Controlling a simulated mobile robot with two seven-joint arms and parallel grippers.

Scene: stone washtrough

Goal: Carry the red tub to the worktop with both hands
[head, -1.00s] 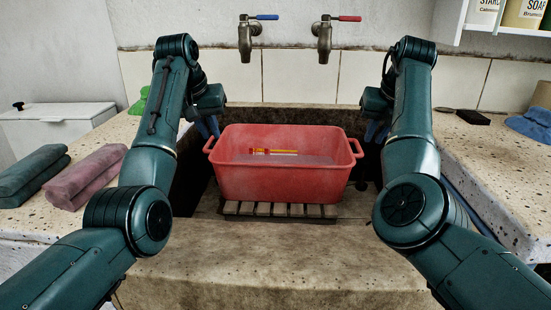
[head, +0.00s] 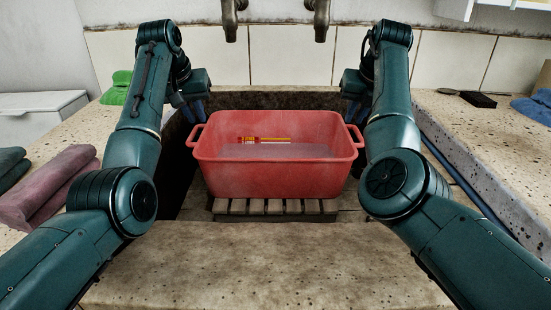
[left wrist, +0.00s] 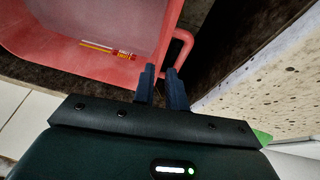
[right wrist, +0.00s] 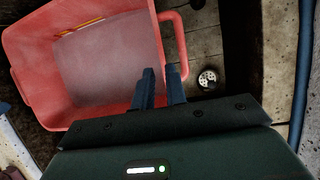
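The red tub (head: 275,176) sits level on a slatted wooden rack (head: 275,207) in the stone trough. It holds a greyish, water-like fill and a small red and yellow stick (head: 263,140). My left gripper (head: 190,110) points down by the tub's left handle (head: 195,135). In the left wrist view its fingers (left wrist: 163,88) are apart at one end of the handle (left wrist: 185,48), with nothing clearly between them. My right gripper (head: 356,109) points down by the right handle (head: 358,136). In the right wrist view its fingers (right wrist: 161,88) are also apart beside the handle (right wrist: 180,42).
The trough's front edge (head: 265,265) is bare. Folded cloths (head: 45,188) lie on the left counter. The right counter (head: 480,140) has bare room, with a dark block (head: 478,99) and blue cloth (head: 535,108) at its back. Taps (head: 318,20) hang above the back wall.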

